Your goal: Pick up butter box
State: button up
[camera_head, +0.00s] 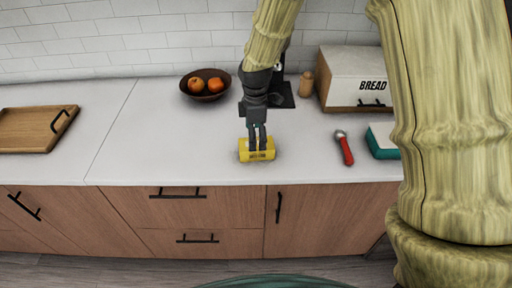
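The butter box is a small yellow block (244,155) with dark print on its front. It lies on the white counter near the front edge, at the middle of the head view. My gripper (257,145) points down right at the box, and its two dark fingers overlap the box in the picture. The fingers look close together, with a narrow gap between them. I cannot tell whether they touch the box or stand in front of it. The fingers hide part of the box's middle.
A fruit bowl (204,96) stands behind to the left. A wooden tray (25,130) lies far left. A red-handled tool (346,150), a teal and white box (383,140), a bread box (345,65) and a small wooden shaker (306,84) are to the right. The counter left of the butter box is clear.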

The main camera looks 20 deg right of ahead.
jog(key=shift+s+f+p, duration=0.2)
jog(key=shift+f+p, duration=0.05)
jog(key=shift+p, duration=0.1)
jog(key=shift+d+f+p, duration=0.1)
jog(key=shift+f+p, duration=0.75)
jog(key=shift+f, duration=1.45)
jog(key=c, duration=1.3)
